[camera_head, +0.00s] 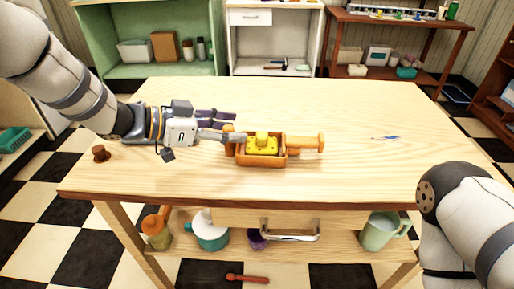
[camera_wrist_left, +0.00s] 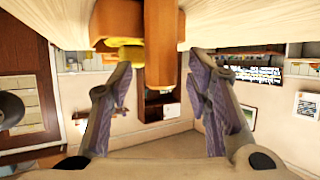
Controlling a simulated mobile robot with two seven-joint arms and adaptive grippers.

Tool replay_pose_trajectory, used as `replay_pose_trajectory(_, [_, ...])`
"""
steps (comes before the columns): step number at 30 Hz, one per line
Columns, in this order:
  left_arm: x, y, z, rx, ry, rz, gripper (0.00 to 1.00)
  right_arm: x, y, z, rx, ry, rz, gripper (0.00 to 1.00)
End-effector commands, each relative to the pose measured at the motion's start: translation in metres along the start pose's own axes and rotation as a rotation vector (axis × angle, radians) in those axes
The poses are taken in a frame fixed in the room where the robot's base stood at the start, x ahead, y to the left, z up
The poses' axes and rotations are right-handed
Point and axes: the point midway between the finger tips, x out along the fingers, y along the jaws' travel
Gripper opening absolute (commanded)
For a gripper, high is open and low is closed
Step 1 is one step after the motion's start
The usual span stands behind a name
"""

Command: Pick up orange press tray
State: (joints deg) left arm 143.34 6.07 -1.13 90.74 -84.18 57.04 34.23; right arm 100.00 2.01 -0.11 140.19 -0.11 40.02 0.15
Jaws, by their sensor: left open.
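The orange press tray (camera_head: 268,161) stands on the wooden table, with an orange handle at each end and a yellow piece (camera_head: 262,145) inside. My left gripper (camera_head: 226,128) is open at the tray's left end, beside its left handle. In the left wrist view the tray (camera_wrist_left: 117,22) is at the top, and its handle (camera_wrist_left: 163,50) shows between the spread fingertips of the left gripper (camera_wrist_left: 161,68). Contact cannot be told. My right arm is at lower right; its gripper is out of view.
A small brown knob-like object (camera_head: 101,153) stands at the table's left. A small bluish item (camera_head: 385,138) lies at the right. The rest of the table top (camera_head: 350,105) is clear. Below are a teal-and-white pot (camera_head: 209,235) and a pale green jug (camera_head: 379,232).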

Motion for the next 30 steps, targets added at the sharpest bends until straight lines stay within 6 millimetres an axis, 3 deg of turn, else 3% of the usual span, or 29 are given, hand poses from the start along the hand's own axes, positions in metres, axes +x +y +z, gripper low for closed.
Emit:
replay_pose_trajectory(6, [0.002, 0.0, -0.002, 0.001, 0.002, -0.002, 0.45, 0.0, 0.0, 0.0, 0.0, 0.001, 0.0, 0.4])
replay_pose_trajectory(12, [0.001, 0.0, -0.002, 0.001, 0.002, -0.002, 0.02, 0.0, 0.0, 0.0, 0.0, 0.001, 0.0, 0.4])
replay_pose_trajectory(13, [0.001, 0.0, -0.002, 0.001, 0.002, -0.002, 0.0, 0.0, 0.0, 0.0, 0.0, 0.001, 0.0, 0.4])
replay_pose_trajectory(24, [0.001, 0.0, -0.003, 0.001, 0.003, -0.002, 0.0, -0.001, 0.0, 0.0, 0.0, 0.002, 0.0, 0.4])
replay_pose_trajectory(30, [-0.006, -0.001, -0.021, 0.004, 0.004, -0.003, 0.0, -0.005, 0.0, -0.002, 0.0, 0.011, 0.0, 0.4])
